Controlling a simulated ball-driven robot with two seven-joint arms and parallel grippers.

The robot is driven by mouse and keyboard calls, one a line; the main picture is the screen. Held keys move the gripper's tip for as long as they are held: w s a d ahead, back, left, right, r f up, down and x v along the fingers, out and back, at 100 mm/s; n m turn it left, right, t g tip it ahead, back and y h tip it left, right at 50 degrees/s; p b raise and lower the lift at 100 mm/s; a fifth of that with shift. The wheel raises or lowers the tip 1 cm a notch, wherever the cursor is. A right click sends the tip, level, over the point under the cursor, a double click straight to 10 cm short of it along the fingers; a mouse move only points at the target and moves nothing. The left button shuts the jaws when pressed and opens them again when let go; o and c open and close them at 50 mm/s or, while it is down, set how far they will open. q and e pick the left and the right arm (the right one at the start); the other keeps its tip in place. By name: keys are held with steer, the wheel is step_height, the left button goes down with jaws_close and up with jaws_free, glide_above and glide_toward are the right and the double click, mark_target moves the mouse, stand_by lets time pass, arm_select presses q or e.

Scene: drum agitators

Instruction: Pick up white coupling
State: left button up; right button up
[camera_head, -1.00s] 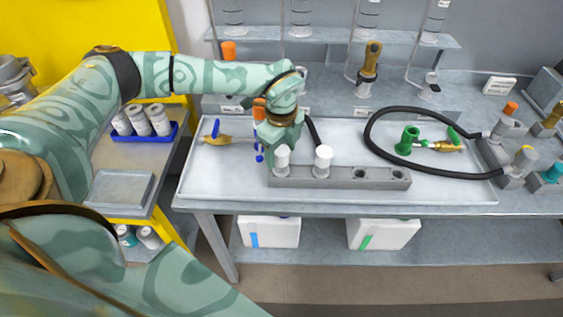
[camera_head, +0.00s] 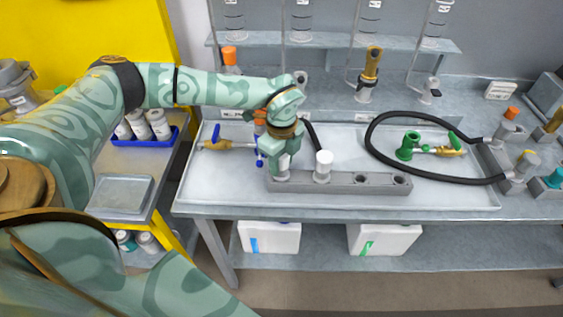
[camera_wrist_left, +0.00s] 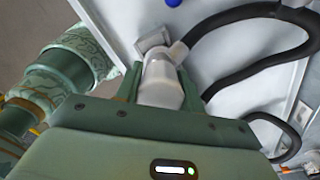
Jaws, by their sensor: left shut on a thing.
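Two white couplings stand at the left end of a grey rack (camera_head: 342,184) on the tray. My left gripper (camera_head: 281,172) is down over the leftmost one and hides most of it in the head view. In the left wrist view this white coupling (camera_wrist_left: 161,86) sits between the two fingers of my left gripper (camera_wrist_left: 161,84), which are shut on it. I cannot tell whether it is clear of its hole. The other white coupling (camera_head: 323,166) stands upright just to the right. My right gripper is not in view.
Two empty rack holes lie on the right. A black hose (camera_head: 372,120) loops across the tray (camera_head: 225,180), around green and brass fittings (camera_head: 408,146). A brass valve with a blue handle (camera_head: 218,142) lies left of the gripper. Shelves with cylinders stand behind.

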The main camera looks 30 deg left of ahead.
arm_select(q)
step_height(320, 180, up, 3)
steer(key=shift+w+f+p, duration=0.1)
steer(key=shift+f+p, duration=0.05)
steer(key=shift+p, duration=0.15)
steer(key=s+d+r+p, duration=0.1)
steer(key=s+d+r, duration=0.5)
steer(key=s+r, duration=0.4)
steer(key=s, duration=0.2)
steer(key=shift+s+d+p, duration=0.2)
steer(key=shift+s+p, duration=0.1)
